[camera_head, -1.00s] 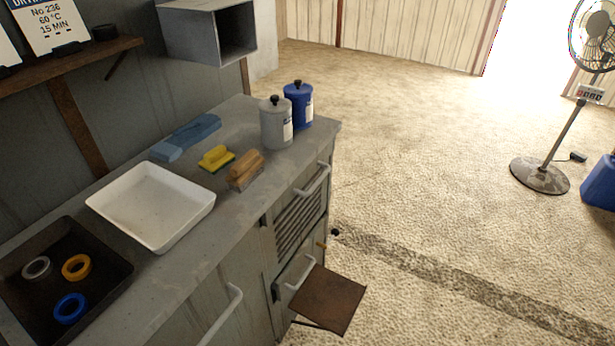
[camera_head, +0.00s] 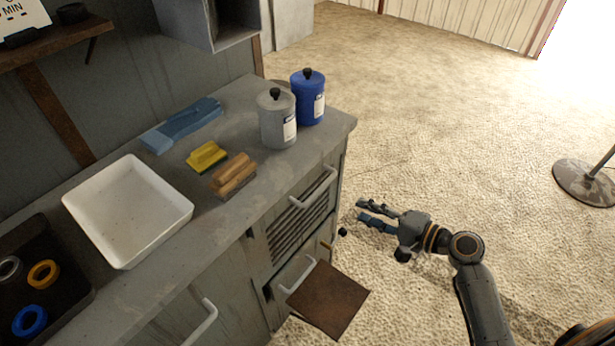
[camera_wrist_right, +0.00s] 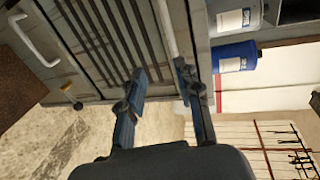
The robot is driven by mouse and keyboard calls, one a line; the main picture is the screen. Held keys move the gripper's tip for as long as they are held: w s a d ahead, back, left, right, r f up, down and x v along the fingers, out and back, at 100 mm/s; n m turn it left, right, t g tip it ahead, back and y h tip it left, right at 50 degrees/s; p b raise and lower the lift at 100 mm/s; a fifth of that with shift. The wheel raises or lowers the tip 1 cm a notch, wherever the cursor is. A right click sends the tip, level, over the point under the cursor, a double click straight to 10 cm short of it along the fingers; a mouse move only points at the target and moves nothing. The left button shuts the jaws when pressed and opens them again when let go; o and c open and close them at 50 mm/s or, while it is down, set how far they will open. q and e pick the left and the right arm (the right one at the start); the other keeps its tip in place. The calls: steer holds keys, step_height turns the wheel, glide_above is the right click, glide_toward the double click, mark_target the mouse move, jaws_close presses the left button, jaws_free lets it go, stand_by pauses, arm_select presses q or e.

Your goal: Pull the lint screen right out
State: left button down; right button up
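The slatted front (camera_head: 299,231) with a pale bar handle (camera_head: 315,189) is in the upper part of the cabinet's right end. I take this to be the lint screen; it sits flush in the cabinet. In the right wrist view its dark slats (camera_wrist_right: 105,40) and the handle (camera_wrist_right: 167,28) lie ahead of the fingers. My right gripper (camera_head: 362,210) is open and empty, out to the right of the slatted front and apart from the handle. Its two fingers (camera_wrist_right: 161,76) also show spread in the wrist view. My left gripper is not in view.
A brown flap (camera_head: 327,298) juts out below, beside a lower handle (camera_head: 297,276). The worktop holds a white tray (camera_head: 96,196), brushes, a grey canister (camera_head: 277,122) and a blue canister (camera_head: 308,100). Floor to the right is clear up to a fan stand (camera_head: 585,183).

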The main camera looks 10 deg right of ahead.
mark_target(322, 190)
steer(key=x, duration=0.4)
steer(key=r+p+x, duration=0.1)
steer(key=x, duration=0.3)
steer(key=a+r+p+x, duration=0.1)
steer(key=x, duration=0.3)
steer(key=shift+w+a, duration=0.15)
steer(key=shift+w, duration=0.1)
steer(key=shift+w+a+f, duration=0.2)
steer(key=shift+w+a, duration=0.1)
steer(key=shift+w, duration=0.1)
jaws_close()
